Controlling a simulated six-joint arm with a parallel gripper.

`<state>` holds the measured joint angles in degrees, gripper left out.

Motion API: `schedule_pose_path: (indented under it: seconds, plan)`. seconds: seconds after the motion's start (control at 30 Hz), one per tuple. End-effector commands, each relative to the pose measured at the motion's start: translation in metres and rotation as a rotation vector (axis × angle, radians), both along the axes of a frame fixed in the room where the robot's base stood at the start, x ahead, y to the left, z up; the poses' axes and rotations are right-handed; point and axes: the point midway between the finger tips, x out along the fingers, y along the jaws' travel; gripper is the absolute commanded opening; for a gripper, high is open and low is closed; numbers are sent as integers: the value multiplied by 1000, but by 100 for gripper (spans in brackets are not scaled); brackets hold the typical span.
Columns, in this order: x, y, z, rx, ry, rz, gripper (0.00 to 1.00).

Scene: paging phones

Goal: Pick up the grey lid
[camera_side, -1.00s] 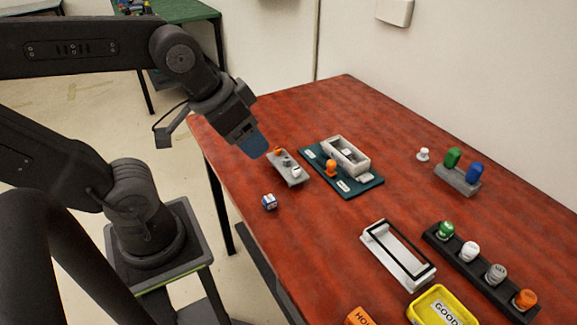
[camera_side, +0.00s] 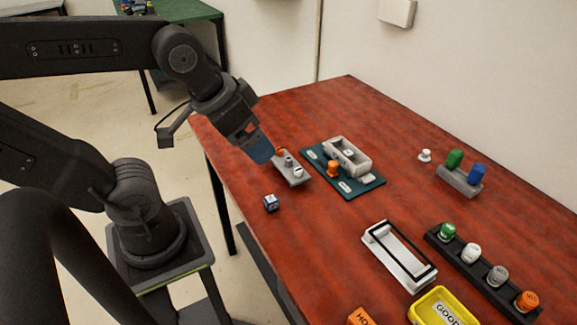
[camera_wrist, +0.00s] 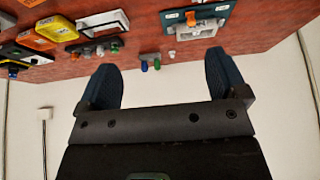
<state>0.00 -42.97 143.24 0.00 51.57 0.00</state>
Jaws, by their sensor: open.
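A grey lid (camera_side: 497,275) stands in a black rack (camera_side: 462,263) at the right front of the table, between a white lid (camera_side: 470,252) and an orange lid (camera_side: 527,300). A green lid (camera_side: 447,231) is at the rack's far end. In the wrist view the rack's lids are small, with the grey one (camera_wrist: 87,52) hard to make out. My gripper (camera_side: 260,150) is above the table's left far part, well away from the rack, beside a small grey strip (camera_side: 292,174) with small knobs. Its blue fingers (camera_wrist: 160,78) are apart with nothing between them.
A teal board (camera_side: 366,187) with a whitish open box (camera_side: 347,157) lies beyond the strip. A blue-white cube (camera_side: 271,203), a black-and-white frame (camera_side: 399,257) and a yellow tray (camera_side: 439,309) are nearer. A grey holder (camera_side: 459,182) carries green and blue pieces. The central table is clear.

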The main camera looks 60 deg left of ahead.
Motion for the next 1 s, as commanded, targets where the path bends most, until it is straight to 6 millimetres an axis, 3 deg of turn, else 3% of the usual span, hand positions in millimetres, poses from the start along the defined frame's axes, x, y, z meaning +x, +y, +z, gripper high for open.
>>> schedule_pose_path:
  seconds: [0.23,0.43,0.7,0.83,1.0]
  plan:
    - [18,9,1,-51,51,140,92]
    - [71,40,-9,-187,181,560,92]
    - [136,100,-50,-330,326,1176,92]
    - [153,123,-71,-364,366,1389,92]
    - [162,137,-85,-382,386,1520,92]
